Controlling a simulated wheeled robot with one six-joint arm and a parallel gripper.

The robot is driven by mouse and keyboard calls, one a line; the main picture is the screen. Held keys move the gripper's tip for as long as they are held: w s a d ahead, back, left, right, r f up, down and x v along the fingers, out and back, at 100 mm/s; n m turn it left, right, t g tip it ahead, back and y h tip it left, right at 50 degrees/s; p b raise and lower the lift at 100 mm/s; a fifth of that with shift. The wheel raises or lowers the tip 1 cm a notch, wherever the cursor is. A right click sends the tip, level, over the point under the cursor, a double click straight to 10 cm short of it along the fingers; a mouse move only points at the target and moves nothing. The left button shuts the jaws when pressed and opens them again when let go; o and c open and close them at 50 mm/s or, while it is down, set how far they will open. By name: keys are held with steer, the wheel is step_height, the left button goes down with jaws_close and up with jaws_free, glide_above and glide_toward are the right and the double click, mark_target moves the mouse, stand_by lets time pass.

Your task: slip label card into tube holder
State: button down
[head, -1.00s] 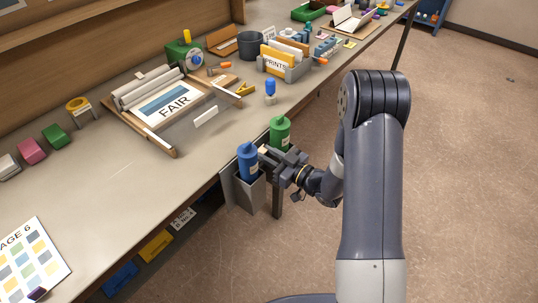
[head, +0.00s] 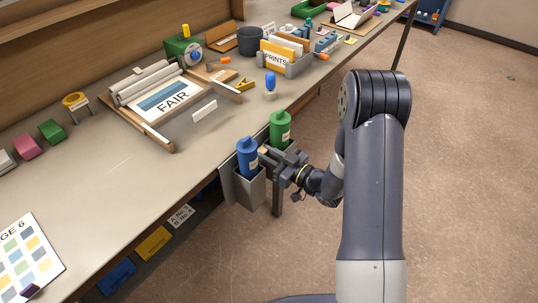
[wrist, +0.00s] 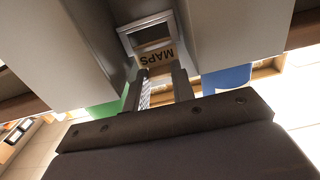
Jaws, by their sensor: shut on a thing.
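A grey tube holder (head: 248,188) hangs at the bench's front edge, with a blue bottle (head: 247,160) in one part and a green bottle (head: 280,130) in the part behind. In the wrist view, a pale label card reading MAPS (wrist: 157,58) appears upside down between and beyond my fingers. It sits at the edge of a small grey frame (wrist: 149,35) between two grey walls. I cannot tell whether the card is inside the frame. My gripper (head: 268,153) is shut on the card beside the holder. The fingers also show in the wrist view (wrist: 162,82).
The bench top holds a FAIR print in a wooden tray (head: 170,103), a PRINTS file box (head: 287,62) and a small blue-topped object (head: 270,86). A white card (head: 204,111) lies near the holder. Open floor (head: 460,180) is on the right.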

steer(key=shift+f+b, duration=1)
steer(key=shift+f, duration=0.05)
steer(key=c, duration=1.2)
jaws_free()
steer(key=shift+r, duration=0.1)
steer(key=shift+c, duration=0.9)
steer(key=shift+o, duration=0.7)
steer(key=shift+o, duration=0.6)
steer(key=shift+b+v, duration=0.4)
steer(key=shift+v, duration=1.35)
steer(key=shift+b+v, duration=0.4)
steer(key=shift+v, duration=1.4)
